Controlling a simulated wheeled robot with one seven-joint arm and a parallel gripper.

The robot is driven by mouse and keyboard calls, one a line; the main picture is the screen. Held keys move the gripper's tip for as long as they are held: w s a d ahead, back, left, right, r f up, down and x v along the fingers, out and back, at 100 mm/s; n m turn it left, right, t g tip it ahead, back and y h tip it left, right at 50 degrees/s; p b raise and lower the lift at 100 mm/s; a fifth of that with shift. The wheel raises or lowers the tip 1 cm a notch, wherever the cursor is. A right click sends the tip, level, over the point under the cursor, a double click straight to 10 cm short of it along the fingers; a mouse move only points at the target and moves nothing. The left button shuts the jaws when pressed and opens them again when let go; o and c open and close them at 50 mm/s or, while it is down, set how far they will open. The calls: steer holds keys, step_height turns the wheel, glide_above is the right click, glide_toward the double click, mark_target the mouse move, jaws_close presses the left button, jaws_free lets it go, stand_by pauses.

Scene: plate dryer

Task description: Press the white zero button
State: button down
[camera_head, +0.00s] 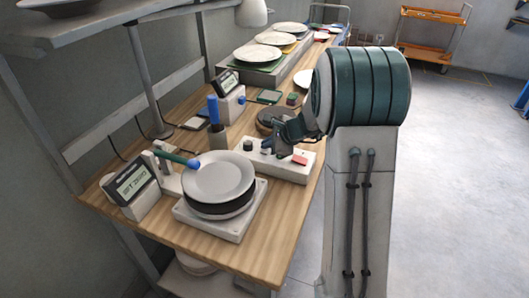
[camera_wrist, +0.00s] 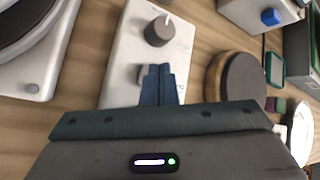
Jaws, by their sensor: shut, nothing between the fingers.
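A white control box (camera_head: 268,166) lies on the wooden bench, with a black knob (camera_head: 248,145) at its left end and a red button (camera_head: 300,159) at its right end. My gripper (camera_wrist: 160,72) is shut and empty, with its fingertips over the middle of this box. In the wrist view the knob (camera_wrist: 158,31) is just beyond the fingertips, and a small grey part is half hidden behind them. I cannot make out a white zero button for certain; my gripper covers part of the box.
A scale (camera_head: 211,222) bearing stacked plates (camera_head: 218,177) stands front left, beside a display (camera_head: 132,186). A second white device (camera_head: 229,106) with a blue button stands behind. A round dark-topped wooden disc (camera_wrist: 242,80) lies right of the box in the wrist view. Several plates line the back.

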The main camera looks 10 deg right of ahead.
mark_target(268, 151)
steer(key=shift+f+b, duration=0.5)
steer(key=shift+b, duration=0.05)
stand_by(0.7)
steer(key=shift+r, duration=0.1)
steer(key=shift+r+p, duration=0.6)
steer(key=shift+r, duration=0.25)
steer(key=shift+r+p, duration=1.95)
steer(key=shift+r, duration=0.6)
